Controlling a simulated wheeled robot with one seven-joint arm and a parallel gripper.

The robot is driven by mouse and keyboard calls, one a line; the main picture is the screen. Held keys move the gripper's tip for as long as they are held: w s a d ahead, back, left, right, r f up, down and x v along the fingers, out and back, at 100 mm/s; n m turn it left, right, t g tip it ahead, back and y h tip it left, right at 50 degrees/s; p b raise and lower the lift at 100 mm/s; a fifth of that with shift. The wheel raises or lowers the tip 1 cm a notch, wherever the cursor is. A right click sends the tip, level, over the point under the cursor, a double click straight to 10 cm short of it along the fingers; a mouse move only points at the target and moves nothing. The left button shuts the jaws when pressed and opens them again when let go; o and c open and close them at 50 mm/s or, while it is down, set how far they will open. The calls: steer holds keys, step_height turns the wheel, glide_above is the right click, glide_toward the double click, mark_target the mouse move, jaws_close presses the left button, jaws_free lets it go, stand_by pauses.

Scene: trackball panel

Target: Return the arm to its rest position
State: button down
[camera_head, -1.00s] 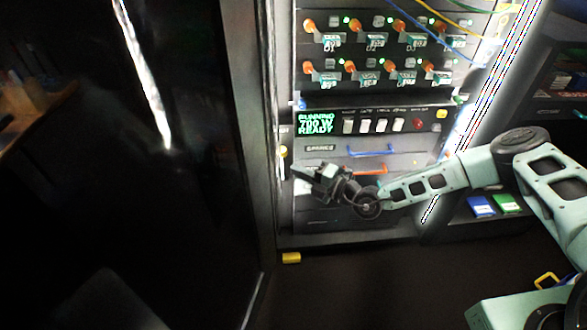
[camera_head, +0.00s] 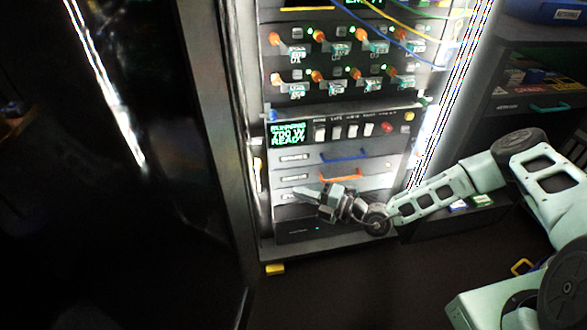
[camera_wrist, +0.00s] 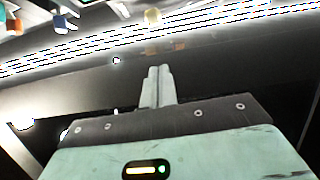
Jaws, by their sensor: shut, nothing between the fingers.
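My gripper (camera_head: 308,193) is in front of the lower drawers of the rack panel (camera_head: 343,240) in the head view, pointing left. My pale green arm reaches to it from the right. In the wrist view the two fingers (camera_wrist: 158,88) are together with nothing between them. I cannot tell from these views how near the fingertips are to the drawer fronts.
The panel has orange knobs, a lit display (camera_head: 287,135), switches, a blue handle (camera_head: 344,156) and an orange handle (camera_head: 340,177). A dark door or wall fills the left. Shelves with a blue bin (camera_head: 555,12) stand at the right. A yellow block (camera_head: 275,269) lies by the rack's foot.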

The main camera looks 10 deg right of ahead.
steer(key=s+a+r+n+g+h, duration=0.35)
steer(key=s+r+n+g, duration=0.6)
steer(key=n, duration=0.65)
steer(key=s+a+r+n+g+h, duration=0.2)
steer(key=s+a+r+n+g, duration=0.35)
steer(key=s+n, duration=0.85)
steer(key=s+d+r+n+t+h, duration=0.2)
steer(key=s+d+r+n+h, duration=0.25)
steer(key=n, duration=0.55)
steer(key=s+d+r+n+t+h, duration=0.2)
steer(key=s+d+r+n+h, duration=0.25)
steer(key=n, duration=0.55)
step_height(320, 180, up, 15)
steer(key=w+p, duration=0.1)
steer(key=p, duration=1.1)
steer(key=shift+w+d+f+t, duration=0.2)
steer(key=shift+d+t, duration=0.1)
steer(key=shift+d, duration=0.15)
steer(key=shift+s, duration=0.1)
